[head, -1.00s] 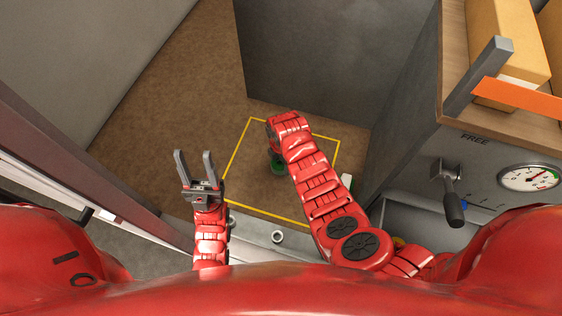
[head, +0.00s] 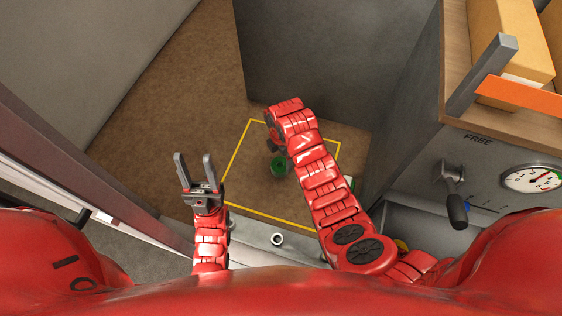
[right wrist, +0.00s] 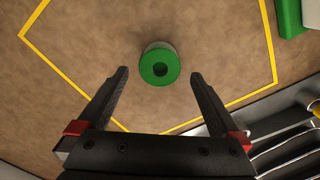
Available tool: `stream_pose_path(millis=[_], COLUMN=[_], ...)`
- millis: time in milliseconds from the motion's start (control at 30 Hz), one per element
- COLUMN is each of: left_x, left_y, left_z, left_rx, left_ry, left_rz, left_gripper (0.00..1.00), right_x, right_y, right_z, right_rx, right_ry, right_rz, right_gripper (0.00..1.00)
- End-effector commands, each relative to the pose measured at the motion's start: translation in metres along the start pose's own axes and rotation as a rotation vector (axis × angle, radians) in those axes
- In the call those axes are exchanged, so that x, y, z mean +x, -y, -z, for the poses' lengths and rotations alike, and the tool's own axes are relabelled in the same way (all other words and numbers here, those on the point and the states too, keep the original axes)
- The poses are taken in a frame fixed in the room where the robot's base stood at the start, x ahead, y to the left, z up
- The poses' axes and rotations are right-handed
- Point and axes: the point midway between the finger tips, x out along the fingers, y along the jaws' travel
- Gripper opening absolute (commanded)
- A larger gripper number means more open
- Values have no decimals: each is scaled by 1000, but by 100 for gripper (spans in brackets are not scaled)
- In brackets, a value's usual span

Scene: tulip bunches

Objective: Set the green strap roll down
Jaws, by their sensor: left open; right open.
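The green strap roll (head: 278,167) stands on the brown surface inside the yellow outline (head: 236,152). In the head view the right arm hides most of that gripper. My left gripper (head: 193,158) is open and empty, left of the outline.
A green and white object (head: 349,182) lies at the right of the outline, partly behind my right arm; its green part shows in the right wrist view (right wrist: 292,18). A grey panel with a lever (head: 455,195) and gauge (head: 531,180) stands at the right. Brown floor at the left is clear.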

Motion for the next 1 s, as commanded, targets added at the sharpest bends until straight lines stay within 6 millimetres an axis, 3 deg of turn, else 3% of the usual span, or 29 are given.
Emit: stream_pose_path(millis=[167, 233, 333, 1000], left_x=[-8, 2, 5, 6], left_y=[0, 0, 0, 0], left_z=[-1, 0, 1, 1], left_rx=[0, 0, 0, 0], left_ry=[0, 0, 0, 0], left_rz=[0, 0, 0, 0], left_gripper=[50, 50, 50, 50], right_x=[-30, -47, -56, -60], right_y=[-1, -1, 0, 0], right_z=[-1, 0, -1, 0], right_rx=[1, 0, 2, 1], right_ry=[2, 1, 2, 0], right_rz=[-5, -3, -2, 0], right_gripper=[100, 100, 100, 100])
